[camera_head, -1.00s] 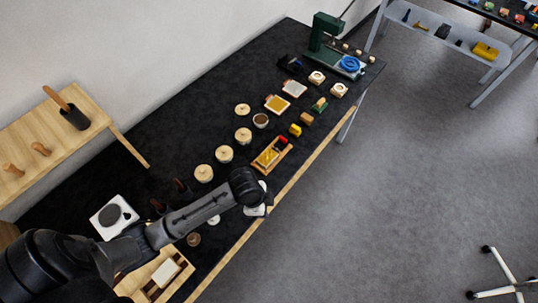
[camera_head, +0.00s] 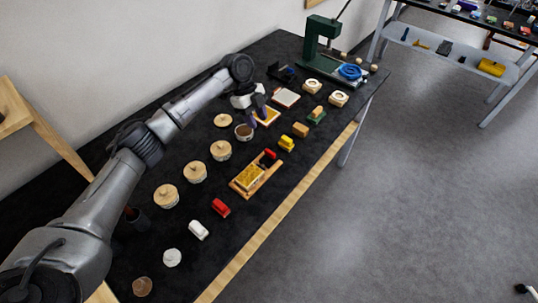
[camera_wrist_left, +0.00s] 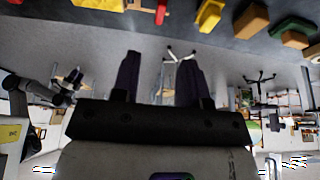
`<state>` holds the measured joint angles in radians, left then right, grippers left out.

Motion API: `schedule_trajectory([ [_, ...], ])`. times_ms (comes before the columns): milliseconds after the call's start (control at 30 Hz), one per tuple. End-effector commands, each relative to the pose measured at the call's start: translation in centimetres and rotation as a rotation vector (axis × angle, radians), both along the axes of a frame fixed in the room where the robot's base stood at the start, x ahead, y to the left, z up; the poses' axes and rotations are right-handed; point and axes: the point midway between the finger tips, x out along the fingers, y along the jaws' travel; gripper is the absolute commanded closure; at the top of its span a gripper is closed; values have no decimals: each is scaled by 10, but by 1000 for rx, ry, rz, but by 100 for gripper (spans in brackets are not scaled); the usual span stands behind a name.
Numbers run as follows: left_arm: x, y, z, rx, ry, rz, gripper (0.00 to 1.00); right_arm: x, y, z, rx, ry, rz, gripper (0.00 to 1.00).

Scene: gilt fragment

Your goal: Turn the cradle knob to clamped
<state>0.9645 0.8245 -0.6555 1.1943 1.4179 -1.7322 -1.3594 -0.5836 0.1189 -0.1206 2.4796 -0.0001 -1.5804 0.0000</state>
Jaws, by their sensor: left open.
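A small wooden cradle (camera_head: 238,187) stands near the front edge of the bench in the head view, with a gold-yellow piece (camera_head: 250,177) in it. A red part (camera_head: 270,154) shows at its far end; whether this is the knob, and how it is set, I cannot tell. My left gripper (camera_head: 257,108) is behind the cradle, over the square pads and beside a round dark-filled cup (camera_head: 244,132). In the left wrist view its two purple fingers (camera_wrist_left: 158,82) are apart with nothing between them. My right gripper does not show in the head view.
Lidded round jars (camera_head: 195,172) line the bench left of the cradle. Red (camera_head: 221,207) and white (camera_head: 199,230) blocks lie in front. Yellow (camera_head: 287,143) and tan (camera_head: 301,130) blocks lie beyond. A green press (camera_head: 318,45) stands at the far end.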

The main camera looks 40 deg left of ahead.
Motion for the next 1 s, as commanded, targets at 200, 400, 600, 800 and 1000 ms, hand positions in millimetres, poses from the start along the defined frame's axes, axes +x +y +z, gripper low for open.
schedule_trajectory([
  [200,0,-12,-32,-2,1,-2,60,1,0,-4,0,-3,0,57],
  [400,0,-27,-67,-2,1,-2,60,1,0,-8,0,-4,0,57],
  [600,0,-40,-96,-2,1,-2,60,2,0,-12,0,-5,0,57],
  [800,1,-47,-114,-2,-1,0,60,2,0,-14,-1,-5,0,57],
  [1000,1,-50,-121,-1,-1,0,60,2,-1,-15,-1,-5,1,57],
])
